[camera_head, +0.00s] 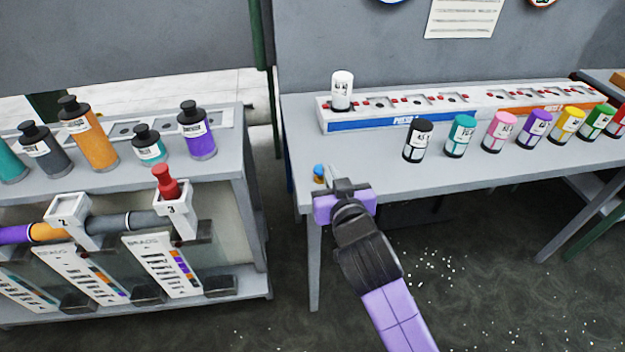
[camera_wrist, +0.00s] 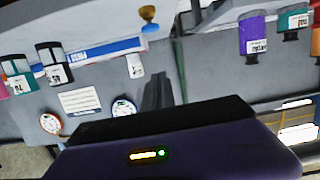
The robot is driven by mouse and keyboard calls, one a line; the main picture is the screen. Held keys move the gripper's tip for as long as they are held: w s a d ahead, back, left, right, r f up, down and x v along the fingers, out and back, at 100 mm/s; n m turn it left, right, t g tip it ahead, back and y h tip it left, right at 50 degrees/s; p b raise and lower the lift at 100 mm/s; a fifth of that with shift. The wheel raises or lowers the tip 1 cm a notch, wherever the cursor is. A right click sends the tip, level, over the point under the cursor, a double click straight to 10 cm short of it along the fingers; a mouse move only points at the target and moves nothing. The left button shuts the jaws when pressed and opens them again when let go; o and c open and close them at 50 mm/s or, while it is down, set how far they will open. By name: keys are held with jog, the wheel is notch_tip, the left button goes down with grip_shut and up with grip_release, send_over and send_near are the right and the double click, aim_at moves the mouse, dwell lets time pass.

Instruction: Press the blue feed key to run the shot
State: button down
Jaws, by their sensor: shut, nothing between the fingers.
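The blue feed key (camera_head: 319,169) is a small blue round cap on a brass-coloured base, near the left front corner of the grey table. In the wrist view, where the scene is upside down, the key (camera_wrist: 149,28) shows near the top edge. My gripper (camera_head: 333,172) is shut and empty, and in the head view its tips appear just right of the key. In the wrist view the dark fingers (camera_wrist: 158,88) appear apart from the key. The exact height of the tips over the table cannot be told.
A white rack with a blue front strip (camera_head: 370,124) stands behind, with a white bottle (camera_head: 342,91) in it. Several coloured bottles, including a black one (camera_head: 418,140), stand before it. A bottle shelf (camera_head: 236,150) is at the left, across a gap. Table around the key is clear.

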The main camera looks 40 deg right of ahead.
jog(key=shift+s+d+f, duration=0.15)
jog(key=shift+s+f, duration=0.05)
jog(key=shift+f, duration=0.15)
jog(key=shift+w, duration=0.1)
jog(key=p, duration=0.2)
send_over(321, 169)
jog(key=v, duration=0.2)
notch_tip(321, 169, down, 3)
notch_tip(321, 169, down, 2)
jog(key=shift+f, duration=0.9)
jog(key=shift+f, duration=0.15)
